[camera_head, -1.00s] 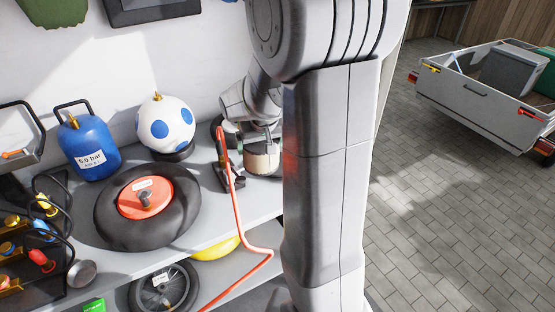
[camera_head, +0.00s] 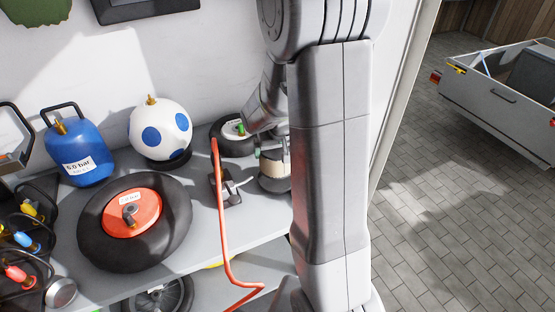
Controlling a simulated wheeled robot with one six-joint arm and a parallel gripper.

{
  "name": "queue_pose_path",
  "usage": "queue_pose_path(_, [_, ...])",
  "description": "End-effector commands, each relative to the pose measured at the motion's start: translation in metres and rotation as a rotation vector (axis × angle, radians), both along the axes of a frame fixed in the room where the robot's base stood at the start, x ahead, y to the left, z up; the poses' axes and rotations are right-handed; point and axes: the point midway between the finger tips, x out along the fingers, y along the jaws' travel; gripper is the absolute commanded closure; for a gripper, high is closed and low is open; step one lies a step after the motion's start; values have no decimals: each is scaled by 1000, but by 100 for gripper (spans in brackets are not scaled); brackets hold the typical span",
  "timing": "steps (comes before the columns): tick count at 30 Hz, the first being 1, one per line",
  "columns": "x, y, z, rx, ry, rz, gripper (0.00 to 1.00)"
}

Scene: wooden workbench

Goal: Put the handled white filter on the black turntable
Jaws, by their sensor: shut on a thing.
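My gripper (camera_head: 268,155) is over the right end of the grey shelf, partly hidden behind my own arm. It is shut on a pale cream-white round thing (camera_head: 275,178), likely the handled white filter; its handle is not clear. The filter is low, close to the shelf top; I cannot tell whether it touches. A black round thing (camera_head: 226,147) with a pale top lies just left of and behind the gripper. A large black disc (camera_head: 95,228) with an orange-red centre (camera_head: 132,213) lies flat at the left. I cannot tell which of these is the turntable.
A white ball with blue dots (camera_head: 160,131) stands on a black base near the wall. A blue tank (camera_head: 78,152) is left of it. Cables and fittings crowd the far left.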

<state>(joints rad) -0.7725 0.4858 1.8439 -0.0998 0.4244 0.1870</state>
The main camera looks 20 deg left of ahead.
Motion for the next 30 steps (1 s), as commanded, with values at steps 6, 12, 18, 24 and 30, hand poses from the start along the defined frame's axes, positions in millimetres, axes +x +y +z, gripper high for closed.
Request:
queue_pose_path(6, [0,0,-23,-2,2,0,34])
queue_pose_path(12, [0,0,-40,0,0,-1,34])
queue_pose_path(18, [0,0,-41,2,-1,-1,34])
queue_pose_path(24, [0,0,-45,2,0,-1,4])
queue_pose_path(30, [0,0,-43,1,-1,-1,0])
